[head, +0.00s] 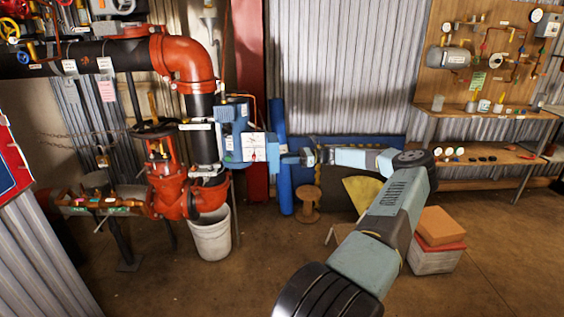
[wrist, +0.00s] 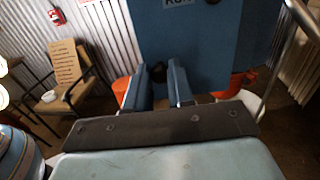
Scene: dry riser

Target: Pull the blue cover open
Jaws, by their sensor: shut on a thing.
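The blue cover (wrist: 205,50) fills the upper middle of the wrist view as a flat blue panel with a partly cut-off label at its top. In the head view, a blue box (head: 232,112) with a white dial plate (head: 255,147) is fixed beside the vertical black pipe. My gripper (wrist: 159,82) has its two blue fingers on either side of a small dark knob (wrist: 158,72) at the panel's lower left, and is shut on it. In the head view, my gripper (head: 294,158) reaches the right side of the blue box; its fingertips are small there and the knob is not discernible.
Red valves (head: 170,180) and a white bucket (head: 211,235) stand below and left of the box. A blue upright cylinder (head: 281,150) and a wooden spool (head: 308,203) are close to my gripper. Stacked boxes (head: 438,240) are at right. A chair (wrist: 75,85) shows in the wrist view.

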